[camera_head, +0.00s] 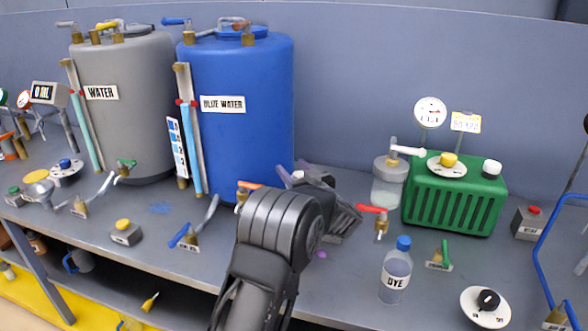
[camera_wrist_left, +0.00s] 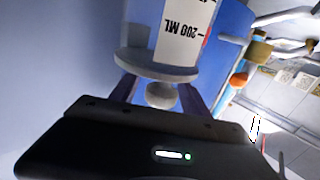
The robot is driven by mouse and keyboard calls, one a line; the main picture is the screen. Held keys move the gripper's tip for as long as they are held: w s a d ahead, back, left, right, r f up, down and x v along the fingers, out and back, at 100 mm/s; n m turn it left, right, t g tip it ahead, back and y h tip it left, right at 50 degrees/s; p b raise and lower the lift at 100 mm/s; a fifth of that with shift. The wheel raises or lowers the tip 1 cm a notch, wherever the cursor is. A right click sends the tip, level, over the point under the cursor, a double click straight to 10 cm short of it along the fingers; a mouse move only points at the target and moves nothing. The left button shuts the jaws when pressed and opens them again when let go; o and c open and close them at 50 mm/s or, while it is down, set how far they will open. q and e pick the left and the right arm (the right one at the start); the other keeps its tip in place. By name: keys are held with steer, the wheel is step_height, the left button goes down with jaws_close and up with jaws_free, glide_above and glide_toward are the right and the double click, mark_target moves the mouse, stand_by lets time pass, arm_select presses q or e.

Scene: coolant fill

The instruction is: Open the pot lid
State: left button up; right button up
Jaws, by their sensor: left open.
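In the left wrist view, a clear pot (camera_wrist_left: 145,30) marked 200 ML appears upside down. Its grey lid (camera_wrist_left: 150,66) is on it, with a round pale knob (camera_wrist_left: 160,95) in the middle. My left gripper (camera_wrist_left: 159,92) is open, with one dark finger on each side of the knob; I cannot tell if they touch it. In the head view my left gripper (camera_head: 312,178) is in front of the blue tank's right side, and its wrist hides most or all of the pot. My right gripper is not in view.
The blue water tank (camera_head: 245,140) and grey water tank (camera_head: 125,130) stand at the back left. A green machine (camera_head: 450,200) with a jar (camera_head: 388,190) beside it is at right. A dye bottle (camera_head: 396,275) and red-handled valve (camera_head: 382,225) stand right of my arm.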

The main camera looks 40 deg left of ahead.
arm_select(q)
jaws_close()
stand_by(0.6)
stand_by(0.8)
